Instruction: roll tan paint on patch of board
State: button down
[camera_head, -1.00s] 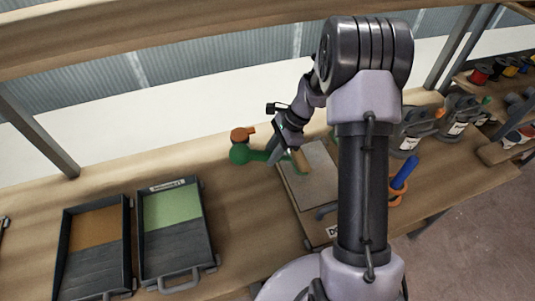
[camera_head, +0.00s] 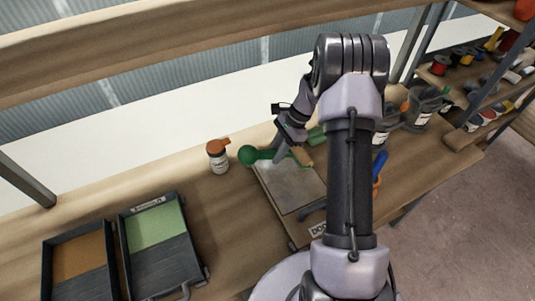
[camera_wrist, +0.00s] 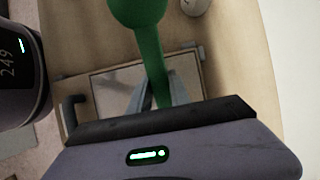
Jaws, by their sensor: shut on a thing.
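My gripper (camera_head: 283,150) is shut on a roller with a green handle (camera_head: 250,155). The roller's tan sleeve (camera_head: 303,157) shows just right of the fingers, over the far right edge of the board (camera_head: 300,230). I cannot tell whether the sleeve touches it. The grey patch (camera_head: 287,187) on the board shows no clear tan paint. In the wrist view the green handle (camera_wrist: 147,45) runs down between the fingers (camera_wrist: 158,92), above the patch (camera_wrist: 108,95); the sleeve is hidden. A tray with tan-brown paint (camera_head: 80,255) stands at the lower left.
A tray with green paint (camera_head: 155,226) is beside the tan one. A white jar with an orange lid (camera_head: 218,157) stands left of the handle. Grey containers (camera_head: 420,108) and a blue-handled tool (camera_head: 380,165) are right of my arm. Bench is clear between trays and board.

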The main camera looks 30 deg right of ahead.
aim_at(266, 152)
jog(key=shift+a+f+b, duration=0.1)
jog(key=shift+a+b, duration=0.35)
jog(key=shift+a, duration=1.95)
jog(key=a+b, duration=0.1)
jog(key=a, duration=0.3)
jog(key=shift+a+f, duration=0.1)
jog(key=shift+a, duration=0.3)
jog(key=shift+a, duration=0.1)
jog(key=a, duration=0.4)
jog(key=shift+a+r, duration=0.2)
jog(key=shift+a, duration=0.1)
